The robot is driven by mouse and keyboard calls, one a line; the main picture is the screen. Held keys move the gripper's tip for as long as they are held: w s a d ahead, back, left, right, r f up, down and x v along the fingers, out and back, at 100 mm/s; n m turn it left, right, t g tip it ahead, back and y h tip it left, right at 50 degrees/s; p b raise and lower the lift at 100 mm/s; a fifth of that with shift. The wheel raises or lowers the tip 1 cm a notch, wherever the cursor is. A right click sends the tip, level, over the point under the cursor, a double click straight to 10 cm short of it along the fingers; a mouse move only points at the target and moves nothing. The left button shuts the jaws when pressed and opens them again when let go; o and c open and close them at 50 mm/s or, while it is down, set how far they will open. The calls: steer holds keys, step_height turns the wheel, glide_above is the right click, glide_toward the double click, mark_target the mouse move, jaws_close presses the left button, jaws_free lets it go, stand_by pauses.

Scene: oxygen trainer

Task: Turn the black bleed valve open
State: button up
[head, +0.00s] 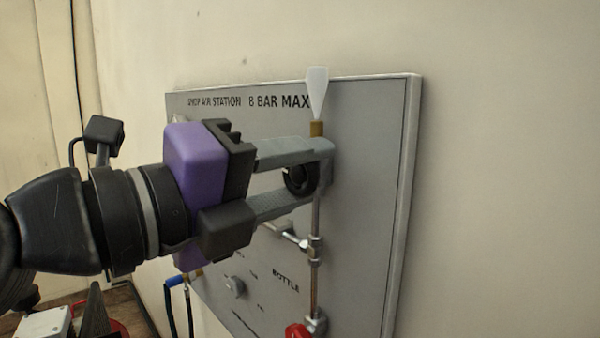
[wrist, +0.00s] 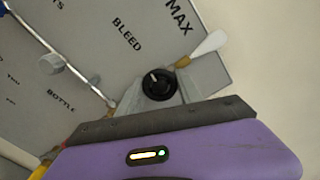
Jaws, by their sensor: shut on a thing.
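The black bleed valve (head: 299,180) is a round black knob on the grey panel (head: 385,200). In the wrist view the knob (wrist: 158,84) shows a white pointer mark near its top, below the word BLEED. My gripper (head: 305,172) reaches in from the left, one finger above the knob and one below it. Its fingers are shut on the knob. In the wrist view my gripper (wrist: 160,97) has its fingers on both sides of the knob, and the purple housing hides what lies below.
A white paddle-shaped handle (head: 317,90) on a brass fitting stands just above the upper finger. Metal pipe (head: 314,275) runs down below the knob to a red handle (head: 298,331). A blue-handled fitting (head: 178,280) is at lower left. The wall at right is clear.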

steer(key=n, duration=0.4)
steer(key=shift+a+r+n+p, duration=0.1)
steer(key=shift+n+p, duration=0.25)
steer(key=shift+n, duration=0.05)
steer(key=n+p, duration=0.1)
steer(key=n, duration=0.4)
steer(key=n+p, duration=0.2)
steer(key=n, duration=0.3)
steer(key=n+p, duration=0.2)
steer(key=n, duration=0.2)
steer(key=shift+n, duration=0.4)
steer(key=shift+f, duration=0.2)
steer(key=o, duration=1.4)
steer(key=shift+c, duration=0.2)
steer(key=b+v, duration=0.2)
steer(key=v, duration=0.5)
steer(key=shift+s+a, duration=0.25)
steer(key=shift+s, duration=0.05)
